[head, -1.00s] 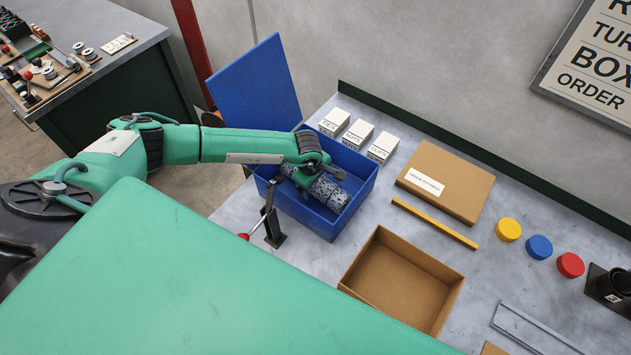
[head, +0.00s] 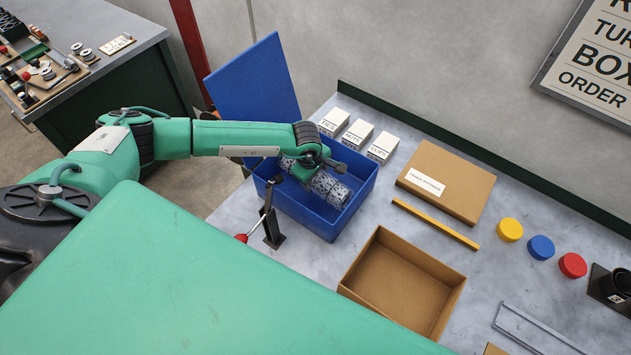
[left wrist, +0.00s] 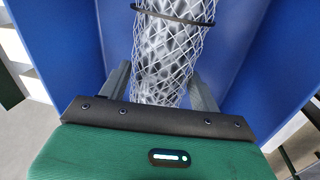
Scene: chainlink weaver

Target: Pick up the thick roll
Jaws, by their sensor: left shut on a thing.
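The thick roll (head: 328,187) is a grey wire-mesh cylinder with a dark band around it. It lies at a slant within the blue bin (head: 363,199), and it also shows in the left wrist view (left wrist: 165,55) with the band (left wrist: 175,14) across it. My left gripper (head: 313,172) is shut on the roll, one finger on each side of it. The gripper covers part of the roll in the head view. Whether the roll touches the bin floor cannot be told. My right gripper is not in view.
The bin's blue lid (head: 256,88) stands open behind it. A black post with a red-knobbed lever (head: 271,228) stands at the bin's front. An open cardboard box (head: 402,285) lies right of it. White boxes (head: 357,135), a flat cardboard piece (head: 446,182) and a yellow bar (head: 435,223) lie beyond.

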